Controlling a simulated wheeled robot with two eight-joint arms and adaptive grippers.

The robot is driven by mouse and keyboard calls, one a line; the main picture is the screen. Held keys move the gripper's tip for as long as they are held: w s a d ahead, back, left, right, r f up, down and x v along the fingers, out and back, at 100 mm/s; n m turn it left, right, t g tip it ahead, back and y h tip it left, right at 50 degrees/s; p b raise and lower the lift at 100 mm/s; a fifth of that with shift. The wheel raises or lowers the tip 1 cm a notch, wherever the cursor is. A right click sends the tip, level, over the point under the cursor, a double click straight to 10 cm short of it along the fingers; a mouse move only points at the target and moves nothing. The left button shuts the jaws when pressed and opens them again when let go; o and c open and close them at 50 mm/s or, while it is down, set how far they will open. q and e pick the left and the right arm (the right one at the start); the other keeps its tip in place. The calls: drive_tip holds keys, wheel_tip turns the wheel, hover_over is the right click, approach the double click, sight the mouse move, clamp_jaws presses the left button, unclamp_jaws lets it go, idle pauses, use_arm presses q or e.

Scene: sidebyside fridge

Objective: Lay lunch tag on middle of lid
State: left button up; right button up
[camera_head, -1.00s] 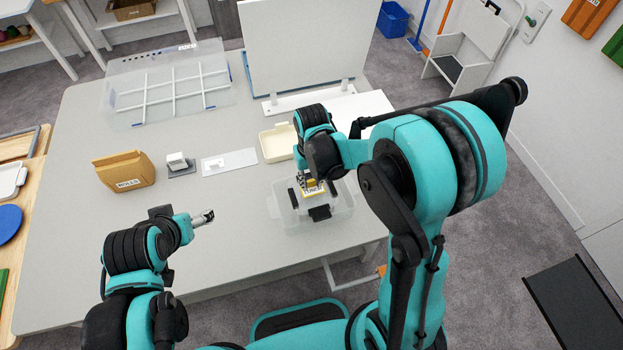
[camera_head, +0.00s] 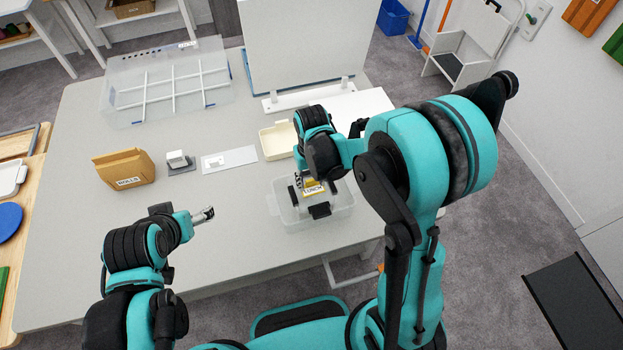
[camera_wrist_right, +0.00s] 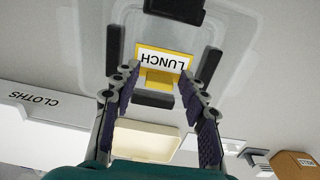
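The lunch tag (camera_head: 313,190), a yellow piece with a white LUNCH label, lies on the middle of the clear lid (camera_head: 341,211) of a box near the table's front edge. In the right wrist view the tag (camera_wrist_right: 163,60) lies flat between several black pieces on the lid. My right gripper (camera_wrist_right: 158,76) is open, its fingers either side of the tag's yellow tab with small gaps; in the head view it (camera_head: 312,182) is right above the tag, partly hidden by its own wrist. My left gripper (camera_head: 209,214) is empty over the table's left front; its fingertips look close together.
A cream tray (camera_head: 276,142) stands just behind the box. A white card (camera_head: 229,160), a small block on a grey pad (camera_head: 181,165) and a brown ROLLS box (camera_head: 124,171) are to the left. A clear divided bin (camera_head: 125,106) is at the back. The front left table is free.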

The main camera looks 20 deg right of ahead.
wheel_tip(320, 180, up, 12)
idle(0.7)
idle(0.4)
drive_tip(key=t+b, duration=0.4)
drive_tip(key=b, duration=0.3)
approach(313, 188)
wheel_tip(313, 188, up, 3)
drive_tip(key=s+d, duration=0.3)
drive_tip(key=s+d+f+t+b, duration=0.1)
drive_tip(key=s+f+t+b, duration=0.2)
drive_tip(key=s+f, duration=0.1)
drive_tip(key=shift+d+m, duration=0.25)
drive_tip(key=shift+m, duration=0.15)
drive_tip(key=shift+f, duration=0.2)
